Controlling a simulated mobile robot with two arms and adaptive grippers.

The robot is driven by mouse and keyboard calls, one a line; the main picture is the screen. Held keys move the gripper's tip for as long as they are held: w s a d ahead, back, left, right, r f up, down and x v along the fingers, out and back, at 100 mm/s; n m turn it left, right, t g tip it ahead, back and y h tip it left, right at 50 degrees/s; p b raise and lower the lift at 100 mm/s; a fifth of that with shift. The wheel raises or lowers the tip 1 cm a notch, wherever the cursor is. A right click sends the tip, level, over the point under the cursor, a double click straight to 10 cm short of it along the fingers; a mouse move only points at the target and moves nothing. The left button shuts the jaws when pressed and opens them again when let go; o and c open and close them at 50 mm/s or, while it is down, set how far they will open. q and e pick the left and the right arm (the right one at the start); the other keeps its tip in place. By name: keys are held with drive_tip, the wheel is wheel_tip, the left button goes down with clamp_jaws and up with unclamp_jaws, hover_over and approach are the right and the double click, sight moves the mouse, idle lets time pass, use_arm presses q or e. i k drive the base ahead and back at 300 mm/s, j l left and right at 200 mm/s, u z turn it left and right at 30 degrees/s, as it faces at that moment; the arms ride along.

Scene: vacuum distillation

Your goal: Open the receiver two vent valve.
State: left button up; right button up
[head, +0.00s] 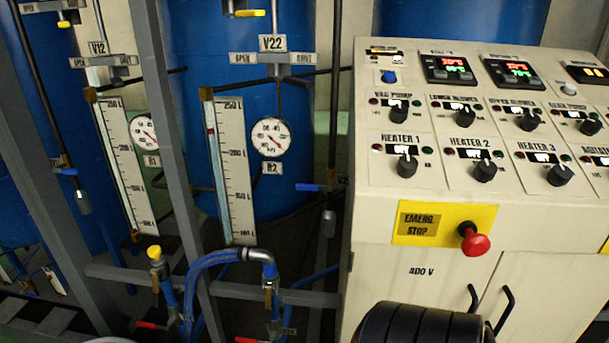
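The second receiver is a large blue tank (205,45), with a round gauge (270,136) over an R2 label (270,168). Above the gauge is a V22 label (272,43), with a grey valve fitting (277,60) below it. Small plates stand on both sides of the fitting; the left one (243,58) seems to read OPEN. A yellow handle (248,13) sits on pipework higher up, near the top edge. I cannot tell which part is the vent valve's handle or how it is set.
A cream control cabinet (385,270) with knobs and a red emergency stop button (474,239) fills the right. Grey frame posts (180,150), a level scale (232,170), a blue hose (205,262) and pipes stand before the tanks. A similar V12 station (98,48) is left.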

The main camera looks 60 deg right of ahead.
sight(299, 187)
drive_tip(key=z, duration=1.8)
